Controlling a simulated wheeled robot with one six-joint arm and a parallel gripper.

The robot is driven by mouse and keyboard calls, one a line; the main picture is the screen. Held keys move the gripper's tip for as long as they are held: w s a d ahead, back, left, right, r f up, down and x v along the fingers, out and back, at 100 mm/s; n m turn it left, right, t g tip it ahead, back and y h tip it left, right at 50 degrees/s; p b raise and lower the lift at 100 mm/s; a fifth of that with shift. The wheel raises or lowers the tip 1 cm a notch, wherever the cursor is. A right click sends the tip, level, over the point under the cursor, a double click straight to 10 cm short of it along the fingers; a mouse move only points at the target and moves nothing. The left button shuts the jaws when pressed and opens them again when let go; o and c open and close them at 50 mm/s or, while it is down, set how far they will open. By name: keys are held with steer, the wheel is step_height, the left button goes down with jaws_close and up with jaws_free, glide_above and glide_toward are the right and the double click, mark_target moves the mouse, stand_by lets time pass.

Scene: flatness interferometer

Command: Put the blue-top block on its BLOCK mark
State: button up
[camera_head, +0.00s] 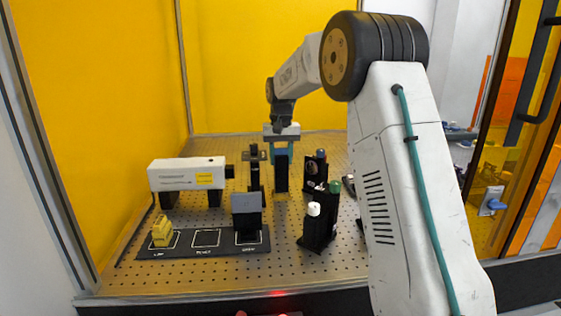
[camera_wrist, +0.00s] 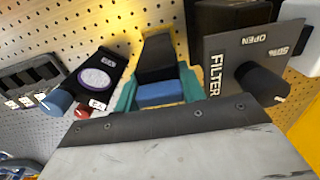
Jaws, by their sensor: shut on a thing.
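My gripper (camera_head: 282,150) has teal fingers and stands over the middle of the perforated board. In the wrist view my gripper (camera_wrist: 160,88) is shut on the blue-top block (camera_wrist: 160,93), whose blue top shows between the fingers. A dark upright piece (camera_wrist: 157,57) rises just beyond it; I cannot tell whether it belongs to the block. In the head view a black upright body (camera_head: 281,177) shows below the fingers. A dark mat (camera_head: 180,249) at the front left bears outlined marks. Its middle mark (camera_head: 206,238) is empty. Its small labels are hard to read.
A yellow block (camera_head: 162,231) and a grey-faced stand (camera_head: 247,214) occupy the mat's outer marks. A white laser-like box (camera_head: 187,175) stands behind. A FILTER panel (camera_wrist: 240,68) with a black knob is close right of my gripper; a blue-knobbed mount (camera_wrist: 97,80) is left. Black knobbed mounts (camera_head: 318,229) stand front right.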

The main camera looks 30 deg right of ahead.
mark_target(281, 148)
steer(key=shift+r, duration=2)
